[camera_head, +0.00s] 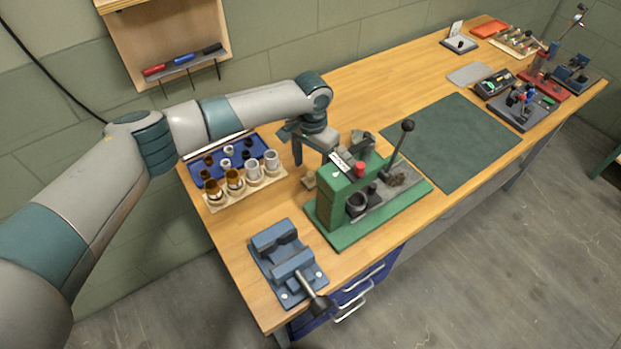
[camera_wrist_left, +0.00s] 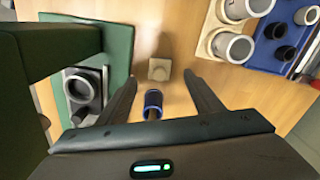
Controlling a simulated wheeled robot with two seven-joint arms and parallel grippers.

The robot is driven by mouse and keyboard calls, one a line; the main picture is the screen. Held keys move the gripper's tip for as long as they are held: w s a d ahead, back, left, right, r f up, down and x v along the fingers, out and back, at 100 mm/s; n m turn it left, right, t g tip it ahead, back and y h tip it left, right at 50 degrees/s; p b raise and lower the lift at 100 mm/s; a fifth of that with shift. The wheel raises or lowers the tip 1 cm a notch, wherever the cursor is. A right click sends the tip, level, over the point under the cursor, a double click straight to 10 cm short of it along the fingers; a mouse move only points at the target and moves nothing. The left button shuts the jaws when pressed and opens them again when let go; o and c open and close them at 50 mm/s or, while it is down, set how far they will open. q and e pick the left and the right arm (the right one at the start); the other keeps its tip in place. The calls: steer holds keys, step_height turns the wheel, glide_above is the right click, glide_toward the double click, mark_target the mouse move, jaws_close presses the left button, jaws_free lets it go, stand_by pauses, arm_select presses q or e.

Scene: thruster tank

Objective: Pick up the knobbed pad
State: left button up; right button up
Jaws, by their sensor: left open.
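A small beige square block with a rounded knob, which looks like the knobbed pad, lies on the wooden bench in the left wrist view (camera_wrist_left: 159,69). In the head view the pad (camera_head: 308,183) shows as a small tan patch beside the green press, partly covered by the press. My left gripper (camera_head: 312,163) hangs over the bench behind the press, pointing down. In the left wrist view my left gripper (camera_wrist_left: 160,77) is open and empty, its fingers on either side of the line to the pad, apparently above it. My right gripper is not in view.
A green press (camera_head: 330,215) with a lever stands close beside the pad. A blue-banded cylinder (camera_wrist_left: 153,102) shows between my fingers in the wrist view. A rack of cups (camera_head: 250,187) and a blue tray (camera_head: 203,178) lie left. A blue vise (camera_head: 280,258) stands in front.

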mark_target(311, 173)
arm_select(q)
step_height(311, 173, down, 4)
steer(key=shift+s+a+r+p, duration=0.1)
steer(key=shift+s+r+p, duration=0.1)
steer(key=shift+p, duration=0.75)
steer(key=shift+f, duration=0.35)
steer(key=shift+c, duration=0.7)
steer(key=shift+w, duration=0.1)
steer(key=c, duration=1)
